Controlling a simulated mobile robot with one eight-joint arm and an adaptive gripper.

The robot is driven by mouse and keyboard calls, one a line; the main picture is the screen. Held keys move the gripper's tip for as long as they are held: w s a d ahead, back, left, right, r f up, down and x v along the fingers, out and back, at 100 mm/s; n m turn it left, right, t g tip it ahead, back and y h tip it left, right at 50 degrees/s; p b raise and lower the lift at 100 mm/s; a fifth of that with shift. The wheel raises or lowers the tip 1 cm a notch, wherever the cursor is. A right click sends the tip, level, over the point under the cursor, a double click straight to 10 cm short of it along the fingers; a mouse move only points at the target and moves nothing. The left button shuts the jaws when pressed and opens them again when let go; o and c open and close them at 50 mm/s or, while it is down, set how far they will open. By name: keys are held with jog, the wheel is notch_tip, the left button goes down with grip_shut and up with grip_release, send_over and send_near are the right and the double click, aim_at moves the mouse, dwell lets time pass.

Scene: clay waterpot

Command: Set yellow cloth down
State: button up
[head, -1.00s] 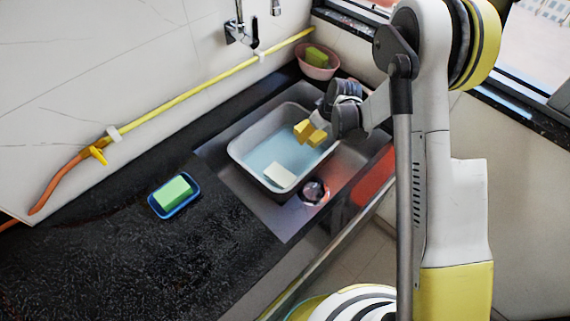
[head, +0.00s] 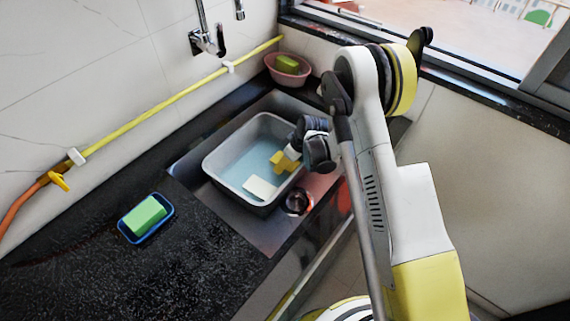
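My gripper (head: 284,162) reaches over the right side of the grey basin (head: 208,163) in the sink. Bright yellow pieces show at its tip, low inside the basin. I cannot tell whether these are fingers or the yellow cloth, nor whether the gripper is open or shut. A flat pale cream piece (head: 260,188) lies in the basin's near part, a little apart from the yellow pieces. The basin holds bluish water. My wrist hides part of the basin's right rim.
A green sponge (head: 146,215) sits in a blue dish (head: 168,207) on the black counter (head: 130,270). A pink bowl (head: 285,77) with a yellow-green piece (head: 287,61) stands in the back corner. A round metal item (head: 298,202) lies beside the basin. A faucet (head: 207,40) is above.

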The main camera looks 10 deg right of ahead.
jog(key=shift+f, duration=0.3)
jog(key=o, duration=1.1)
jog(key=shift+f, duration=0.1)
jog(key=shift+o, duration=0.2)
